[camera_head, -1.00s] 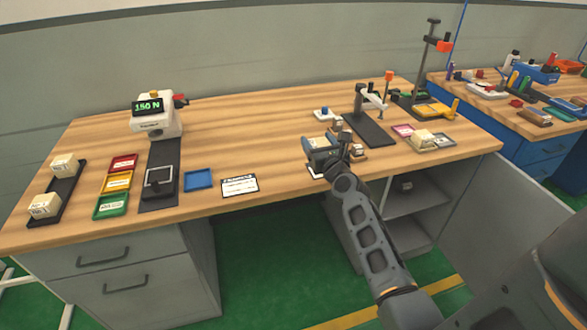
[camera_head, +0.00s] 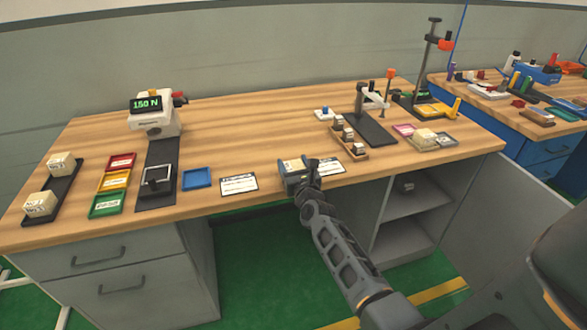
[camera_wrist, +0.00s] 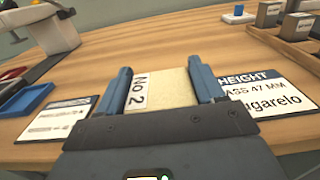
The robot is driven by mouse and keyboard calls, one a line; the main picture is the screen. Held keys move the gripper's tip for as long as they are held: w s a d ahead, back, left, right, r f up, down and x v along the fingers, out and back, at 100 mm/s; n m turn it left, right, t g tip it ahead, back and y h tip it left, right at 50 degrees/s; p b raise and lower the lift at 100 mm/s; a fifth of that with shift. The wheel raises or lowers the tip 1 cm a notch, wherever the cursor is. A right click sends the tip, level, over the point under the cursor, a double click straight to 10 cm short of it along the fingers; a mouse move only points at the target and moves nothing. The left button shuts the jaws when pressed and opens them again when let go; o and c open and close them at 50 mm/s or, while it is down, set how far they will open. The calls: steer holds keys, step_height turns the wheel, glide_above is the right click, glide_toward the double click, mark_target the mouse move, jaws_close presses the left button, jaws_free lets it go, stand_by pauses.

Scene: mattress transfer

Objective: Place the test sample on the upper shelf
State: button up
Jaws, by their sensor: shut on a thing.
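My gripper (camera_head: 296,172) is at the front edge of the wooden desk, left of the white label card on the right. In the wrist view my gripper (camera_wrist: 160,88) has its two blue-grey fingers on either side of a cream foam block (camera_wrist: 168,90) marked "No 2", and is shut on it. In the head view the block is largely hidden by the gripper. The open shelves (camera_head: 408,205) under the desk's right side have an upper and a lower level; a small dark object (camera_head: 405,186) shows on the upper level.
A press with a "150 N" display (camera_head: 150,115) stands at the left. Near it are coloured trays (camera_head: 115,182) and a dark tray (camera_head: 55,190) with cream blocks. A wooden holder (camera_head: 348,146) with small weights and a stand (camera_head: 370,128) are at the right.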

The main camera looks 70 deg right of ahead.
steer(key=shift+f, duration=0.1)
steer(key=o, duration=0.6)
steer(key=shift+c, duration=0.2)
steer(key=o, duration=0.5)
steer(key=shift+c, duration=0.2)
